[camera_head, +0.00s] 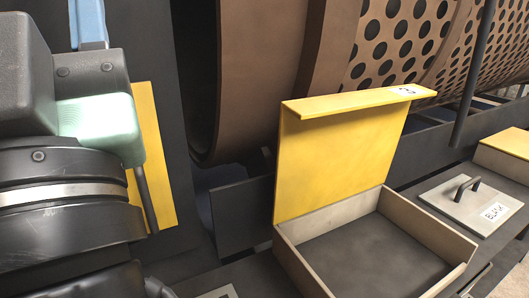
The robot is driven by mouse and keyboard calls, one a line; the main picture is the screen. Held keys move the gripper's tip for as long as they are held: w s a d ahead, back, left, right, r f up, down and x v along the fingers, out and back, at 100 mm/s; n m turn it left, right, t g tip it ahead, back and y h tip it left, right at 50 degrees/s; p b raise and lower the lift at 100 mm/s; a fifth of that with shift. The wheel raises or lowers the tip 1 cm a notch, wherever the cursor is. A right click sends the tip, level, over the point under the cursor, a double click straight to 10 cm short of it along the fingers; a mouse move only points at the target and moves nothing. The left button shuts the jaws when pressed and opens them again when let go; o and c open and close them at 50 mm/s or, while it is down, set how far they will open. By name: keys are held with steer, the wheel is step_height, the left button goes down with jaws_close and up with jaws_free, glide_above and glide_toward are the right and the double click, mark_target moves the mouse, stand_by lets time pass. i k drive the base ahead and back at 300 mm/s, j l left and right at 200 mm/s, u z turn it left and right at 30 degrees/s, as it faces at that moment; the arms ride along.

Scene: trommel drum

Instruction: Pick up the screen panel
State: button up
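No part is clearly marked as the loose screen panel. A grey plate (470,203) with a dark bar handle and a label that seems to read "BLANK" lies flat at the right. The drum's perforated brown screen (405,40) curves across the upper right. My gripper (110,125), a dark wrist with a pale green part, fills the left edge. It is well left of the plate and apart from it. Its fingertips cannot be made out clearly, and nothing is seen held.
An open box (450,238) with a raised yellow lid (335,160) stands at the centre right; its visible floor is empty. The lid carries a small numbered label. Another yellow-topped box (510,142) is at the right edge. A dark post (474,75) stands before the drum.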

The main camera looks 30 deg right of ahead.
mark_target(482, 209)
steer(key=k+l, duration=0.1)
steer(key=l, duration=1.85)
steer(key=k+l, duration=0.15)
steer(key=l, duration=0.85)
steer(key=k+z, duration=0.05)
